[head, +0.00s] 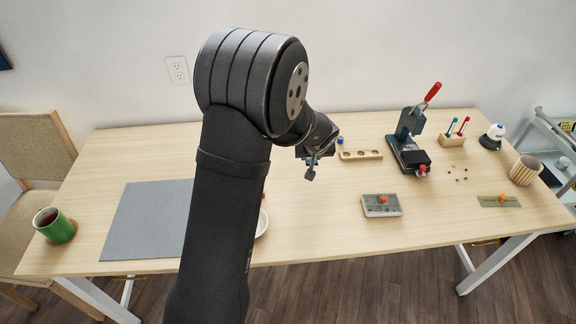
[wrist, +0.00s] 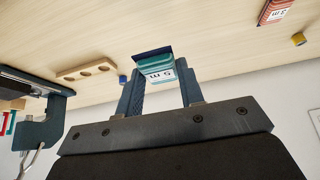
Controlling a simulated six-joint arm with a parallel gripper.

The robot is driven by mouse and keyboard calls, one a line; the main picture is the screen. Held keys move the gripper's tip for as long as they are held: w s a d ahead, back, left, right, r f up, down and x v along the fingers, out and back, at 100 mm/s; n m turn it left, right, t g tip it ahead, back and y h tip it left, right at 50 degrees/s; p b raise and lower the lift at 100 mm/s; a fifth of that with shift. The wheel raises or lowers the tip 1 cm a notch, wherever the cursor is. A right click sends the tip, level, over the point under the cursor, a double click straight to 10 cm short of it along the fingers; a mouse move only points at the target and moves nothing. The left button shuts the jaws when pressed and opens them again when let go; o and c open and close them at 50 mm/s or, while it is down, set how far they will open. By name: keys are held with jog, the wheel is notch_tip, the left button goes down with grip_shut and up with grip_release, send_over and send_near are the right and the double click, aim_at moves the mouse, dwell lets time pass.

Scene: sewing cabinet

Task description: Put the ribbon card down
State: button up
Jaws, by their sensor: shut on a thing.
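My gripper (head: 311,170) hangs in the air over the middle of the table in the head view. In the wrist view my gripper (wrist: 158,78) is shut on a ribbon card (wrist: 155,65), teal with a dark blue edge and a white label reading "5 m". The card is between the two fingertips, above bare wood. In the head view the held card is too small to make out clearly. A second, red ribbon card (wrist: 275,11) marked "3 m" lies at the top right of the wrist view.
A wooden block with holes (head: 361,155) and a hand press (head: 409,148) stand behind and right. A grey mat (head: 147,222) and green cup (head: 54,226) are left. My arm partly hides a white dish (head: 262,224).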

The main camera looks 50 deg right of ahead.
send_over(288, 166)
jog(key=s+a, duration=0.2)
jog(key=f, duration=0.5)
jog(key=shift+w+d+f, duration=0.25)
jog(key=shift+f, duration=0.1)
jog(key=shift+w+f, duration=0.1)
jog(key=shift+f, duration=1.95)
jog(key=shift+f, duration=0.15)
jog(key=o, duration=1)
jog(key=shift+a+r, duration=0.15)
jog(key=shift+r, duration=0.45)
jog(key=v, duration=1.1)
jog(key=shift+s, duration=0.2)
